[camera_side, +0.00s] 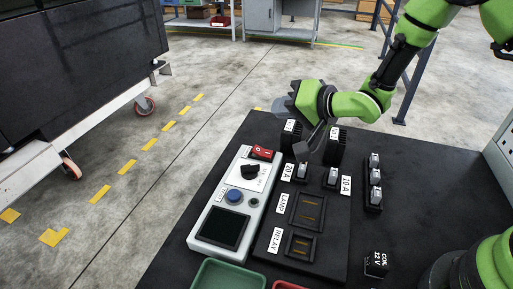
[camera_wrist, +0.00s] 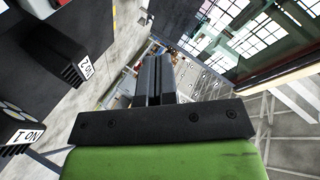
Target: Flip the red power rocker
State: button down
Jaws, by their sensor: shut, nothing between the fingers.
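The red power rocker (camera_side: 262,152) sits at the top end of the light grey control panel (camera_side: 207,214) in the side view. Which way it is tipped is too small to tell. My gripper (camera_side: 301,151) is to the right of the rocker, apart from it, by the black labelled blocks. In the wrist view my gripper (camera_wrist: 153,78) shows two dark fingers closed together with nothing between them.
The panel also carries a black knob (camera_side: 250,171), a blue button (camera_side: 234,196) and a dark screen (camera_side: 222,229). Black blocks (camera_side: 336,146) stand near my gripper; the wrist view shows a block labelled NO 2 (camera_wrist: 58,64). A green tray (camera_side: 229,276) is at the front.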

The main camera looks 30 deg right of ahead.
aim_at(263, 151)
jog(key=shift+w+a+f, duration=0.4)
jog(key=shift+f, duration=0.95)
jog(key=shift+w+a+f, duration=0.4)
jog(key=shift+w+f, duration=0.05)
jog(key=shift+f, duration=0.9)
jog(key=shift+w+a+f, duration=0.4)
jog(key=shift+f, duration=0.95)
jog(key=shift+w+a+f, duration=0.1)
jog(key=shift+f, duration=0.25)
jog(key=shift+w+a+f, duration=0.1)
jog(key=shift+a+f, duration=0.05)
jog(key=shift+f, duration=0.25)
jog(key=shift+r, duration=0.1)
jog(key=shift+s+d+r, duration=0.2)
jog(key=shift+d+r, duration=0.1)
jog(key=shift+r, duration=0.4)
jog(key=shift+r, duration=0.1)
jog(key=shift+s+d+r, duration=0.25)
jog(key=shift+r, duration=0.5)
jog(key=shift+s+d+r, duration=0.2)
jog(key=shift+r, duration=0.5)
jog(key=shift+s+d+r, duration=0.25)
jog(key=shift+r, duration=0.5)
